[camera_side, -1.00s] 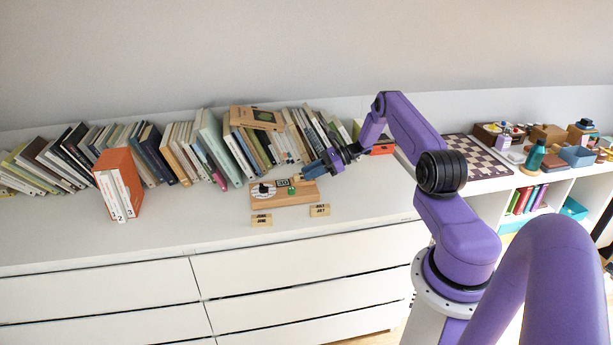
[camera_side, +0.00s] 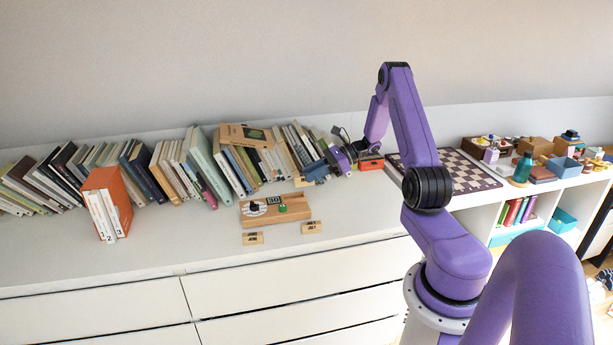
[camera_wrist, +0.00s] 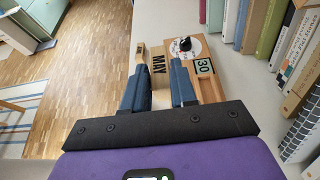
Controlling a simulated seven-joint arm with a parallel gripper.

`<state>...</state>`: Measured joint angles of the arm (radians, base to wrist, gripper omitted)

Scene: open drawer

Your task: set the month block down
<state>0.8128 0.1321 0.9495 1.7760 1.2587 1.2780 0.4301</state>
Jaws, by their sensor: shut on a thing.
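My gripper (camera_side: 312,175) is shut on a small wooden month block (camera_side: 303,182), held above the white top behind and to the right of the wooden calendar base (camera_side: 290,215). The wrist view shows the block marked MAY (camera_wrist: 158,64) between my two blue fingers. The base carries a round white dial with a black knob (camera_side: 255,206), a "30" block (camera_side: 274,200) and a green piece (camera_side: 282,209). Two other month blocks lie on the top in front of the base, one at left (camera_side: 252,238) and one at right (camera_side: 312,227).
A long row of leaning books (camera_side: 215,165) stands behind the base. An orange slipcase of white books (camera_side: 108,203) stands at left. An orange box (camera_side: 371,163) and a chessboard (camera_side: 455,172) are at right. The top left of the base is clear.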

